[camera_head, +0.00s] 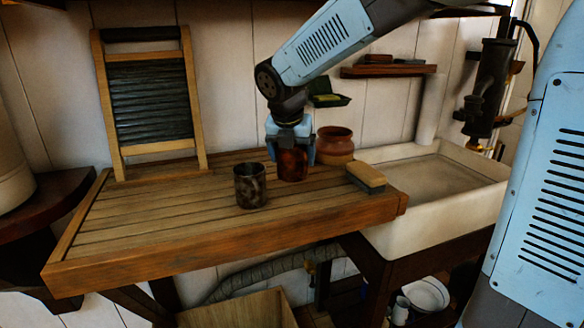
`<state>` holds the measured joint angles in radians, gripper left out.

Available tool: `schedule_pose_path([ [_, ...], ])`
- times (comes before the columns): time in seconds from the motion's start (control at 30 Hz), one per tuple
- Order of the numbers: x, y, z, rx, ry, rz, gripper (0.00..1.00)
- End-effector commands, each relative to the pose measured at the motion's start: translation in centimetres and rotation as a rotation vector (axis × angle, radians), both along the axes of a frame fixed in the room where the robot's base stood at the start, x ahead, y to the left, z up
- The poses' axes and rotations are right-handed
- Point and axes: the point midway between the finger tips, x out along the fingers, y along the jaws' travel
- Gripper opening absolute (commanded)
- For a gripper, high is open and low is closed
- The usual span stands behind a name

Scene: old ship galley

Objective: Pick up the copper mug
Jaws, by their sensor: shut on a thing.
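The copper mug (292,165) is a reddish-brown, shiny cup at the back right of the slatted wooden board. My gripper (291,150) reaches down from above and is shut on the copper mug, with a light blue finger on each side of it. The mug looks upright. Its base is at or close to the board; I cannot tell whether it touches. The gripper hides the mug's upper part.
A dark, tarnished metal mug (250,186) stands just left of the copper mug. A brown clay pot (335,144) is close behind right, and a brush (366,178) lies to the right. A washboard (150,95) leans at the back left. A sink (440,190) adjoins. The board's left is clear.

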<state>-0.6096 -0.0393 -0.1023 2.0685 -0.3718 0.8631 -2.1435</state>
Motion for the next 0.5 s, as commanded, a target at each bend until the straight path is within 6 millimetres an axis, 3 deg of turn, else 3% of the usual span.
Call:
schedule_pose_path([
  [0.1,-2.1,0.3,2.7,0.003,-0.004,0.001,0.51],
  [0.3,-6.5,1.0,4.3,0.001,-0.001,0.000,0.51],
  [0.5,-9.3,1.5,5.5,0.001,-0.001,0.001,0.51],
])
